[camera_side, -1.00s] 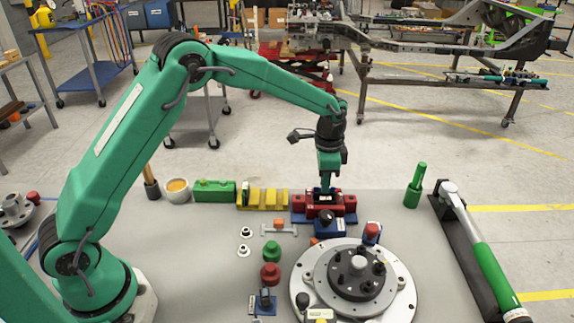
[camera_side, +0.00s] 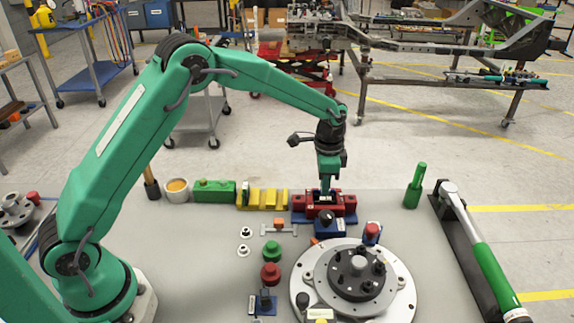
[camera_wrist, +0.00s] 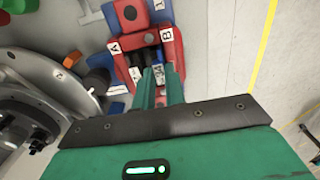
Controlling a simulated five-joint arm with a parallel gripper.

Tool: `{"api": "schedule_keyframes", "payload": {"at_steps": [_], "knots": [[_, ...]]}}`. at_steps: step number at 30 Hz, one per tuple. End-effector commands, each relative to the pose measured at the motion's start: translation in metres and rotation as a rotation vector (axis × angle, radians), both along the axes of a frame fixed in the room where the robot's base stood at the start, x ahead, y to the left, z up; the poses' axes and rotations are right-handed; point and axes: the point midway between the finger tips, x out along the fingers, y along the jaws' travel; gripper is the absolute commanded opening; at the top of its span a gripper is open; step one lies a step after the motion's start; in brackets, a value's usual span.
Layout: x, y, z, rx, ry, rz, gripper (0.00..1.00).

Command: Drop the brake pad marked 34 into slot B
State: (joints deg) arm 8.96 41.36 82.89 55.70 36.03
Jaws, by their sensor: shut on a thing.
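The red fixture (camera_side: 298,204) stands on a blue base at the back of the table. In the wrist view it is the red block (camera_wrist: 121,66) with white labels A (camera_wrist: 114,47) and B (camera_wrist: 167,33). My gripper (camera_side: 325,190) points down at the middle of the fixture. In the wrist view its green fingers (camera_wrist: 161,84) reach the fixture, lower in the picture than label B. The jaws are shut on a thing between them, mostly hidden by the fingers. I cannot read the number 34, nor tell whether the pad is inside slot B.
A yellow slotted rack (camera_side: 265,199) and a green block (camera_side: 213,191) stand left of the fixture. A blue block (camera_side: 329,229) is just in front. A round metal hub (camera_side: 312,270) fills the front. A green-handled tool (camera_side: 490,265) lies right. The left-middle table is clear.

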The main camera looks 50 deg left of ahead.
Motion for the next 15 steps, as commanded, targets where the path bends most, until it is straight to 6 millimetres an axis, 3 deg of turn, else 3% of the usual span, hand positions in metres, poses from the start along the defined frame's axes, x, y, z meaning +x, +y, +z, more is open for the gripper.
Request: {"api": "schedule_keyframes", "payload": {"at_steps": [15], "knots": [[0.0004,0.0002,-0.0035,0.000,-0.001,0.001,0.00]]}}
